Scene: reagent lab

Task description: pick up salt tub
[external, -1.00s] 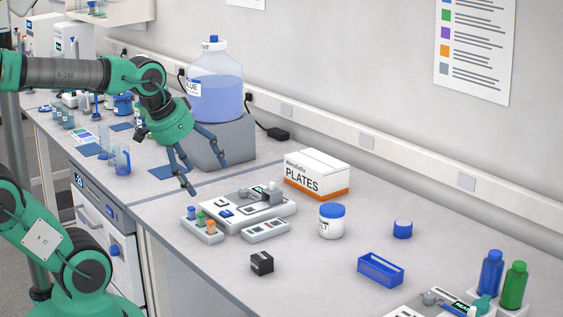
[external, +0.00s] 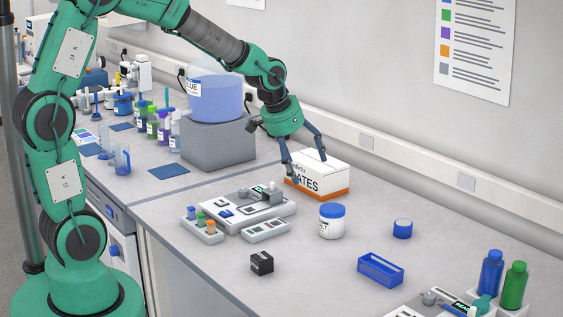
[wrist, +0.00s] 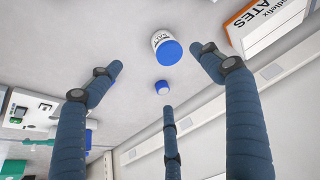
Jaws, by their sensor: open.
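The salt tub (external: 331,222) is a white jar with a blue lid, upright on the bench right of centre in the external view. It also shows in the wrist view (wrist: 159,40), near the top, ahead of my fingers. My gripper (external: 308,168) is open and empty. It hangs in front of the plates box, above and to the left of the tub in the external view, and is apart from it. In the wrist view its dark fingers spread wide and none touches the tub.
The white and orange plates box (external: 318,176) stands behind the tub. A blue round cap (external: 402,228) and a blue open rack (external: 380,270) lie to the right. A grey instrument (external: 240,209) and a black cube (external: 261,263) are to the left. Bare bench surrounds the tub.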

